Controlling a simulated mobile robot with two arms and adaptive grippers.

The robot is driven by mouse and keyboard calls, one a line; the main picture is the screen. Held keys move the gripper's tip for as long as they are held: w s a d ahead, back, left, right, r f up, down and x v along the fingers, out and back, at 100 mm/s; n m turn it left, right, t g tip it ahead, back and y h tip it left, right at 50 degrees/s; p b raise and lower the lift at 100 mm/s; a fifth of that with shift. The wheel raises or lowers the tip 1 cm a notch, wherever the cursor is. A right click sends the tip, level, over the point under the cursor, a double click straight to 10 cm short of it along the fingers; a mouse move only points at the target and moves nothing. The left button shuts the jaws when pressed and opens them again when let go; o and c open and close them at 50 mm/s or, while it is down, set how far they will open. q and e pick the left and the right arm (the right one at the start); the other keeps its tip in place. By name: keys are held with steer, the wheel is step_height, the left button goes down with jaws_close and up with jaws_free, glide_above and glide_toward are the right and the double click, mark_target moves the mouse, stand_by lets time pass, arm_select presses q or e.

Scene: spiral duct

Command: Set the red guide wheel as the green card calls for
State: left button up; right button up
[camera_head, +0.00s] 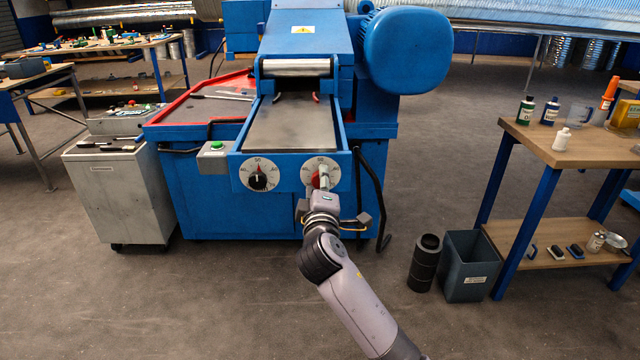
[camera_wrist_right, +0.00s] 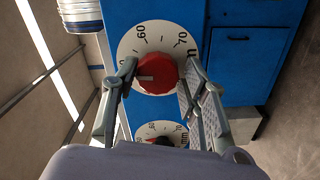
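The red guide wheel (camera_head: 317,181) is the knob on the right-hand white dial of the blue machine's front panel. In the right wrist view the wheel (camera_wrist_right: 156,74) shows whole, with a pale mark on it pointing left; the dial (camera_wrist_right: 160,30) reads 60 and 70 near its upper edge. My right gripper (camera_wrist_right: 160,75) is at the wheel with its fingers spread either side; a small gap seems to show, though contact is hard to judge. In the head view my right gripper (camera_head: 324,178) partly covers the wheel. My left gripper is out of view. I cannot make out a green card.
A second dial with a black knob (camera_head: 258,181) sits left of the red one. A green button box (camera_head: 215,148) is beside it. A black cable hangs right of the panel. A workbench (camera_head: 570,150) with bottles and a grey bin (camera_head: 470,265) stand at the right.

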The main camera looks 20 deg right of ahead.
steer(key=shift+o, duration=1.2)
steer(key=shift+r, duration=0.1)
steer(key=v, duration=1.2)
